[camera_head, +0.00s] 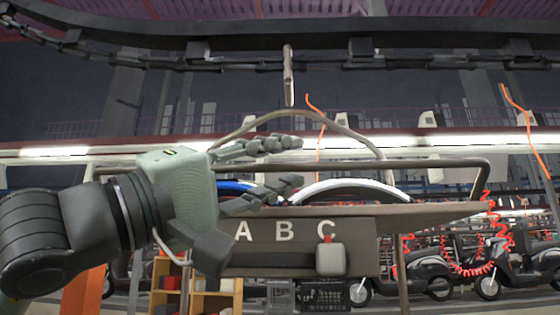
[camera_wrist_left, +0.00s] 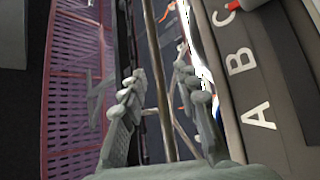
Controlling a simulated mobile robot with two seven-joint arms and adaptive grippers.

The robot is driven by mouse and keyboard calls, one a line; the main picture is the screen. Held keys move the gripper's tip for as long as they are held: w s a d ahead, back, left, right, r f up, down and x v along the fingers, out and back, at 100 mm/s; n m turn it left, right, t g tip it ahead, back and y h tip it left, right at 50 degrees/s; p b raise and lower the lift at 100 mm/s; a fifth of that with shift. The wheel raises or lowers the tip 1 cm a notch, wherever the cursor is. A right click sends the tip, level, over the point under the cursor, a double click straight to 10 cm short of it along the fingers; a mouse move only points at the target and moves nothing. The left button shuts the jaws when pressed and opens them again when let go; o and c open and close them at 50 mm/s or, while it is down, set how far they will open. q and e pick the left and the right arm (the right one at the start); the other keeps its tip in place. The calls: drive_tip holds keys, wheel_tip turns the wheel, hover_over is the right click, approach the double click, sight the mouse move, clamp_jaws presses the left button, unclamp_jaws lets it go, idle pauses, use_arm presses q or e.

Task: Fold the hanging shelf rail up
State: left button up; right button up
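The hanging shelf (camera_head: 440,211) carries a dark front panel with the letters A, B and C, and hangs from a curved hanger. Its dark tube rail (camera_head: 430,163) runs level above the shelf edge, with a bent corner at the right end going down to the shelf. My left gripper (camera_head: 300,161) reaches in from the left at rail height, with its fingers spread apart. In the left wrist view the rail (camera_wrist_left: 154,60) passes between the two open fingers of the left gripper (camera_wrist_left: 160,72); I see no clear contact. The palm and fingers hide the rail's left part. My right gripper is not in view.
A grey block (camera_head: 331,259) sits on the panel by the C. White and blue curved parts lie on the shelf. An overhead chain conveyor (camera_head: 400,48) carries the hanger. Scooters (camera_head: 440,270) and orange coiled hoses stand behind at right, and a yellow rack (camera_head: 215,300) below.

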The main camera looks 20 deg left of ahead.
use_arm(q)
drive_tip(key=shift+c, duration=0.4)
clamp_jaws()
idle(0.4)
